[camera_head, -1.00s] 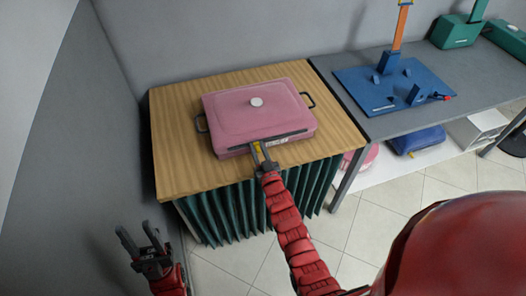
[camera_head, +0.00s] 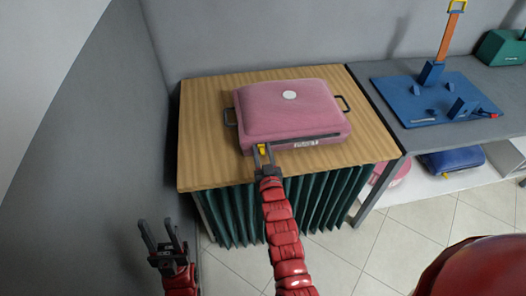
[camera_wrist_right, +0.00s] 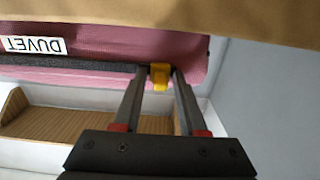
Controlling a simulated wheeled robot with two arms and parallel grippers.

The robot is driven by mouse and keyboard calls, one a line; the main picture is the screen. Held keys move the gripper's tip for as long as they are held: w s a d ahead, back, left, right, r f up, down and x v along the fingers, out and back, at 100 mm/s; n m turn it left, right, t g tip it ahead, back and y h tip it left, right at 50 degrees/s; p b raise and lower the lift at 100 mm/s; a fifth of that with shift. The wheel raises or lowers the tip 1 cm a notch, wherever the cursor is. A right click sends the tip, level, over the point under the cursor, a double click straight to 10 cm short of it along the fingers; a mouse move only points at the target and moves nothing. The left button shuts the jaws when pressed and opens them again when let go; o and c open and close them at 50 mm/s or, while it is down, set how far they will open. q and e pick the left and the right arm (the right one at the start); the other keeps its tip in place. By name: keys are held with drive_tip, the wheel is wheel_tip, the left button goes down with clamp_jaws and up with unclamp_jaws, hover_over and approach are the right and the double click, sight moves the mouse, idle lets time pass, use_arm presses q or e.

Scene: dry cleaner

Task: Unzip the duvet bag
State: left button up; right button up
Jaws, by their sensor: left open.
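The pink duvet bag (camera_head: 288,112) lies flat on the wooden-topped table, with a white round spot on top and dark handles at its sides. Its yellow zip pull (camera_head: 263,150) is near the left end of the front edge, and a dark strip runs along the edge to its right. In the right wrist view the zip pull (camera_wrist_right: 160,76) sits between my fingertips, with the upside-down DUVET label (camera_wrist_right: 33,45) to the left. My right gripper (camera_head: 263,152) is closed around the pull. My left gripper (camera_head: 161,238) is open and empty, low at the left, away from the bag.
The wooden table (camera_head: 208,160) has a green curtain (camera_head: 318,200) below its front. A grey counter (camera_head: 440,138) adjoins at right, carrying a blue board (camera_head: 428,100). A blue folded item (camera_head: 450,161) lies on the shelf beneath. A grey wall stands close at left.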

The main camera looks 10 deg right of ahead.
drive_tip(key=shift+o, duration=0.2)
drive_tip(key=s+b, duration=0.2)
drive_tip(key=s, duration=1.5)
drive_tip(key=shift+s+d, duration=0.2)
drive_tip(key=shift+d, duration=0.15)
